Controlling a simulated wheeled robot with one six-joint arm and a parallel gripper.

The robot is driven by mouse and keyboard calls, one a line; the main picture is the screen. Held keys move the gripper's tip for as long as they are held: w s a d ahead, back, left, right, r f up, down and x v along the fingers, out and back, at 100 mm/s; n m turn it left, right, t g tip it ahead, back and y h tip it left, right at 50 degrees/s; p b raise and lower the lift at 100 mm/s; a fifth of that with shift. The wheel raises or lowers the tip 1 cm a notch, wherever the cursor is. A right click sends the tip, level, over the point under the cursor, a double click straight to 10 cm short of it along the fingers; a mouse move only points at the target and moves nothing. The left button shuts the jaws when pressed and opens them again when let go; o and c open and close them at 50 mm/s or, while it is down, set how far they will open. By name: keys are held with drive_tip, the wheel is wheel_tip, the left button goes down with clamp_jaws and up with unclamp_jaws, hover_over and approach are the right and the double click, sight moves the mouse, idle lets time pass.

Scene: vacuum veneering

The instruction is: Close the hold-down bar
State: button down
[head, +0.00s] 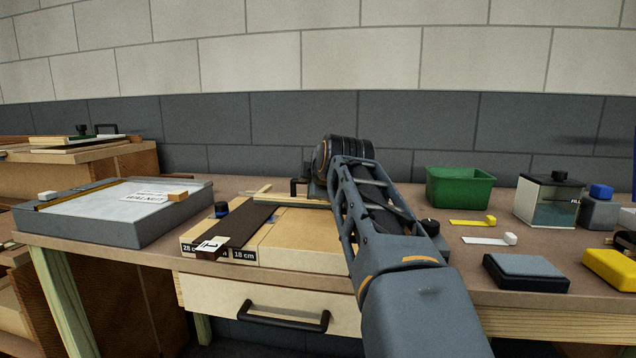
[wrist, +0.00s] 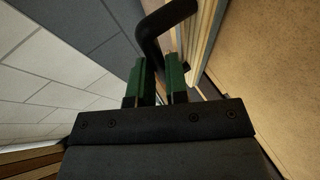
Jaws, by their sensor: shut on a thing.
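The hold-down bar (head: 290,201) is a pale wooden strip along the back of the wooden board (head: 300,232) on the bench. Its black handle (head: 297,184) stands up at the back of the board, left of my arm. In the wrist view the bent black handle (wrist: 155,40) runs between the green fingers of my gripper (wrist: 160,78), which is shut on it. A pale strip, probably the bar (wrist: 204,40), runs beside the handle there. My arm hides the right part of the bar and most of the gripper in the head view.
A dark veneer strip (head: 240,226) lies across the board with a label at its front end. A grey framed tray (head: 95,226) stands to the left. A green bin (head: 459,188), a clear tank (head: 548,203) and a dark block (head: 525,272) stand to the right.

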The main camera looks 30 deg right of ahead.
drive_tip(key=shift+f+g, duration=0.3)
drive_tip(key=shift+f, duration=0.6)
drive_tip(key=c, duration=1.4)
unclamp_jaws()
drive_tip(key=shift+s+a, duration=0.1)
drive_tip(key=shift+a, duration=0.05)
drive_tip(key=shift+r, duration=0.15)
drive_tip(key=p+v, duration=0.3)
drive_tip(key=v, duration=1.1)
drive_tip(key=shift+r, duration=0.2)
drive_tip(key=shift+s, duration=0.1)
